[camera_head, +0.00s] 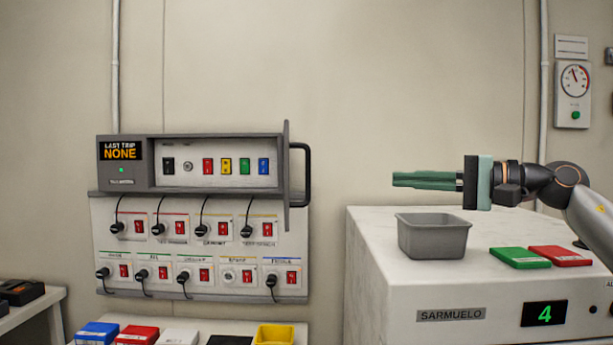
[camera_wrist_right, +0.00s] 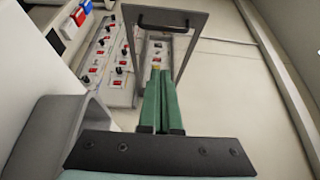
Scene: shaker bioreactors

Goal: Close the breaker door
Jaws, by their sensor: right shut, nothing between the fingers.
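The breaker door (camera_head: 287,175) is a thin grey panel on the right side of the breaker box (camera_head: 205,162). It stands swung open, nearly edge-on in the head view, with a dark bar handle (camera_head: 307,174) on its right face. In the right wrist view the door (camera_wrist_right: 193,55) and its handle (camera_wrist_right: 163,27) show beyond the fingers. The breaker switches (camera_head: 226,166) inside the box are exposed. My right gripper (camera_head: 394,179) is shut and empty, pointing left, to the right of the handle and apart from it. My left gripper is not in view.
A grey bin (camera_head: 432,236) sits below my right gripper on the white machine (camera_head: 385,290), beside a green block (camera_head: 519,257) and a red block (camera_head: 560,256). A panel of plugs and switches (camera_head: 200,250) hangs under the box. The space between handle and gripper is clear.

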